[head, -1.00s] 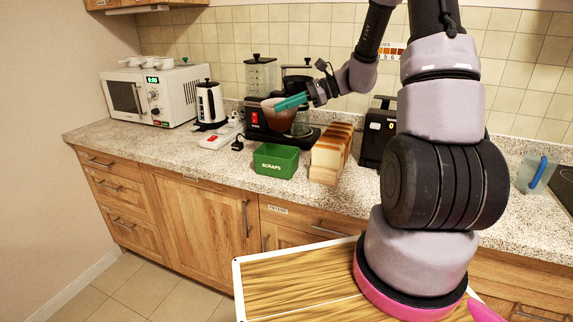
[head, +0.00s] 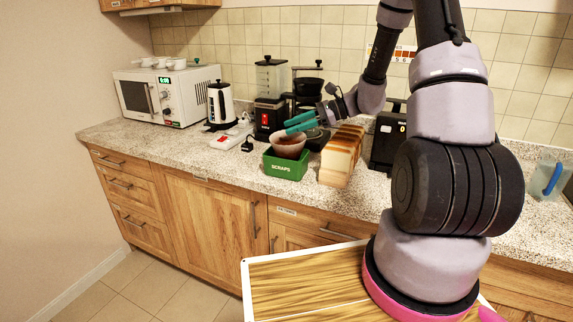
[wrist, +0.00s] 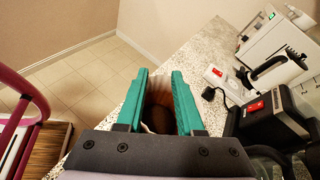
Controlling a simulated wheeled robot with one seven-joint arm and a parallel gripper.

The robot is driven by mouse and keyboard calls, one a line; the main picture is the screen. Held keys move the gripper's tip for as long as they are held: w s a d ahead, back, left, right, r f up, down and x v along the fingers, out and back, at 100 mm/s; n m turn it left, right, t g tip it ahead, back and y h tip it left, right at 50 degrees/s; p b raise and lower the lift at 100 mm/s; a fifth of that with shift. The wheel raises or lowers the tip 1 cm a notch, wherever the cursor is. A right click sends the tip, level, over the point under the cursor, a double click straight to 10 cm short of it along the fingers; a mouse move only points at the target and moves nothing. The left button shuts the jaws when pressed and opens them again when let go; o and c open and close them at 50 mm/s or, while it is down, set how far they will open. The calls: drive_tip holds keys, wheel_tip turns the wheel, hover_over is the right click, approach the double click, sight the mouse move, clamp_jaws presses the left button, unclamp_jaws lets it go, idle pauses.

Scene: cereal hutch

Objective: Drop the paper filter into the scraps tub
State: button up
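The paper filter (head: 289,147), a brownish cup shape with dark contents, sits in the mouth of the green scraps tub (head: 286,170) on the counter. Its upper part stands above the tub's rim; its lower part is hidden by the tub's front wall. My gripper (head: 296,124), with teal fingers, is just above the filter at its right side. The fingers look spread apart. In the wrist view, the brown filter (wrist: 160,103) shows beyond the gap between the fingers (wrist: 160,75); the tub is hidden there.
A bread loaf (head: 341,155) stands close to the right of the tub. Behind are a coffee grinder (head: 270,100) and a coffee maker (head: 307,90). A black toaster (head: 388,140) is further right. A kettle (head: 220,105) and microwave (head: 168,95) stand left. The counter's front left is clear.

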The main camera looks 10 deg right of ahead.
drive_tip(key=v, duration=1.1)
drive_tip(key=s+a+r+n+t+h, duration=0.2)
drive_tip(key=s+r+n+h, duration=0.3)
drive_tip(key=s+r, duration=0.4)
drive_tip(key=s+a+r+n+t+h, duration=0.2)
drive_tip(key=s+r+n+h, duration=0.4)
drive_tip(key=s+r, duration=0.3)
drive_tip(key=s+n, duration=0.1)
drive_tip(key=s, duration=0.3)
drive_tip(key=shift+s+r+n, duration=0.15)
drive_tip(key=shift+r+n, duration=0.1)
drive_tip(key=shift+n, duration=0.15)
